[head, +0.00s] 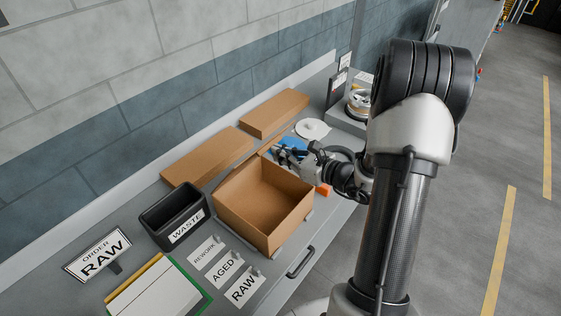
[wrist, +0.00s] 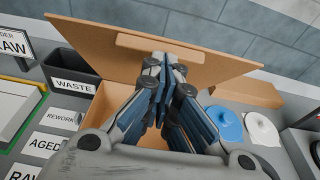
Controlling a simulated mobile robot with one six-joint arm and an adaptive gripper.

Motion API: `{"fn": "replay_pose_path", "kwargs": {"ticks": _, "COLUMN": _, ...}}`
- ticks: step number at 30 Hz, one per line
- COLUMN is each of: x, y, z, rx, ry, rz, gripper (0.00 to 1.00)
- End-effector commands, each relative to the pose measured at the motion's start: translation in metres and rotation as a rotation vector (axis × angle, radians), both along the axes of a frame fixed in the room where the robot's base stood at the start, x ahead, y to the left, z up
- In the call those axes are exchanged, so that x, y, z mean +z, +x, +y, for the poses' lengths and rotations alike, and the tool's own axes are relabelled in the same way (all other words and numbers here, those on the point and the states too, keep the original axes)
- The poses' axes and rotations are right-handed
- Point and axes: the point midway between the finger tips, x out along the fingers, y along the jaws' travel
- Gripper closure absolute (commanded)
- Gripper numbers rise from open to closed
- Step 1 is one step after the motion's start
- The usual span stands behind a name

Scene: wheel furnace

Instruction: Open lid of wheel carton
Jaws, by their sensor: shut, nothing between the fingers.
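The wheel carton (head: 283,231) is an open-topped brown box on the grey bench, with its empty-looking interior showing in the head view. In the wrist view a wide brown panel, apparently its lid (wrist: 95,42), stands behind my fingers, with a raised strip near its top edge. My gripper (wrist: 163,62) is shut and empty, its fingertips in front of that panel; I cannot tell whether they touch it. In the head view my gripper (head: 282,153) is at the carton's far right corner. The carton's lower part is mostly hidden by my gripper in the wrist view.
Two brown cardboard pieces (head: 208,156) (head: 275,113) lie behind the carton along the wall. A black waste bin (head: 172,214) and label plates stand left and in front. A blue item (wrist: 226,124) and white disc (wrist: 261,128) lie to the right.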

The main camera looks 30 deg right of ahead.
Motion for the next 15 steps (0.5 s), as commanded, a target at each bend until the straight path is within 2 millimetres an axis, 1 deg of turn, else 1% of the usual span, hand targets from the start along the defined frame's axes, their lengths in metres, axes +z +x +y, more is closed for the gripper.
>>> {"fn": "replay_pose_path", "kwargs": {"ticks": 1, "x": 0.018, "y": 0.006, "z": 0.000, "rx": 0.005, "ry": -0.014, "rz": 0.025, "gripper": 1.00}}
{"fn": "replay_pose_path", "kwargs": {"ticks": 3, "x": 0.027, "y": 0.015, "z": 0.000, "rx": 0.006, "ry": -0.030, "rz": 0.069, "gripper": 1.00}}
{"fn": "replay_pose_path", "kwargs": {"ticks": 9, "x": 0.051, "y": 0.048, "z": 0.011, "rx": 0.007, "ry": -0.079, "rz": 0.202, "gripper": 1.00}}
{"fn": "replay_pose_path", "kwargs": {"ticks": 15, "x": 0.068, "y": 0.083, "z": 0.024, "rx": 0.006, "ry": -0.125, "rz": 0.332, "gripper": 1.00}}
